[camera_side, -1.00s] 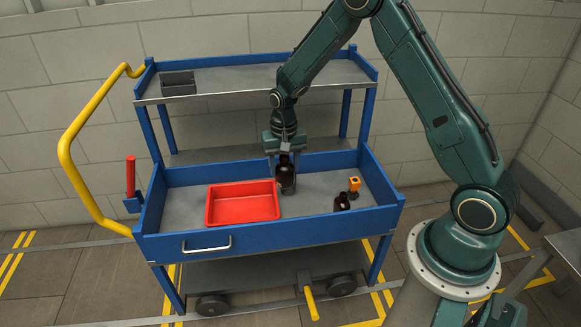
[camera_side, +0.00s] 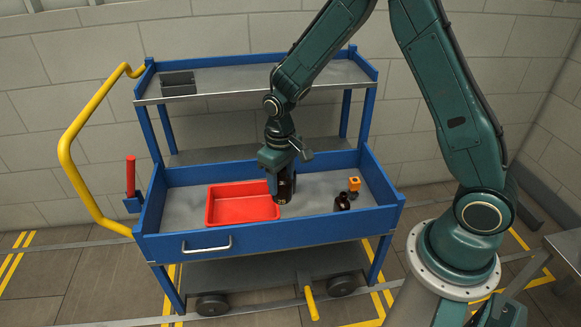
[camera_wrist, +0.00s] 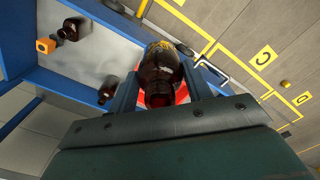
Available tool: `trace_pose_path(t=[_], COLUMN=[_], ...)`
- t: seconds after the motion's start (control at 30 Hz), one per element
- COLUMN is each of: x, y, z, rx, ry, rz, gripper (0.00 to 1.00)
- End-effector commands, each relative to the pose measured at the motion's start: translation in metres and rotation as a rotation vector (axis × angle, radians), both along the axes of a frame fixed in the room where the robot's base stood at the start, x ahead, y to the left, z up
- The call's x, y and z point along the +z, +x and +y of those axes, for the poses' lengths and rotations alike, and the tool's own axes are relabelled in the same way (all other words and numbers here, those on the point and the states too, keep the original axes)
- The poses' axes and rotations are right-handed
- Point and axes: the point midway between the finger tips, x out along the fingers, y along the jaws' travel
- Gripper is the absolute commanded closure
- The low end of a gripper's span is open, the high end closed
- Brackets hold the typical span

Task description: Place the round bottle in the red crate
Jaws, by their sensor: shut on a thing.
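My gripper (camera_side: 281,180) is shut on a dark amber round bottle (camera_wrist: 158,72), which sits between its two fingers in the wrist view. In the side view the held bottle (camera_side: 284,191) is mostly hidden by the gripper and appears roughly upright. The red crate (camera_side: 238,219) lies on the cart's grey tray, and the gripper with the bottle is at its right end. In the wrist view only a sliver of the crate (camera_wrist: 183,93) shows behind the bottle. I cannot tell how high the bottle is above the tray.
Another dark bottle (camera_side: 342,202) stands right of the crate, near an orange block (camera_side: 354,183). The wrist view shows two other dark bottles, one (camera_wrist: 72,29) by the block and one (camera_wrist: 107,91) nearer the gripper. Blue walls (camera_side: 250,241) edge the tray.

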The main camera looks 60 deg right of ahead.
Motion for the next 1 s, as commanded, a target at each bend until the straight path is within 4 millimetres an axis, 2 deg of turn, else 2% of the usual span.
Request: trace_pose_path(t=[0.17, 0.37, 0.7, 1.0], x=[-0.004, -0.013, -0.039, -0.064], y=[0.007, 0.023, 0.054, 0.070], z=[-0.009, -0.032, -0.096, -0.156], rx=[-0.076, -0.277, -0.779, -1.220], ry=[0.000, 0.000, 0.000, -0.001], rz=[0.001, 0.001, 0.001, 0.002], gripper=[0.75, 0.75, 0.75, 0.75])
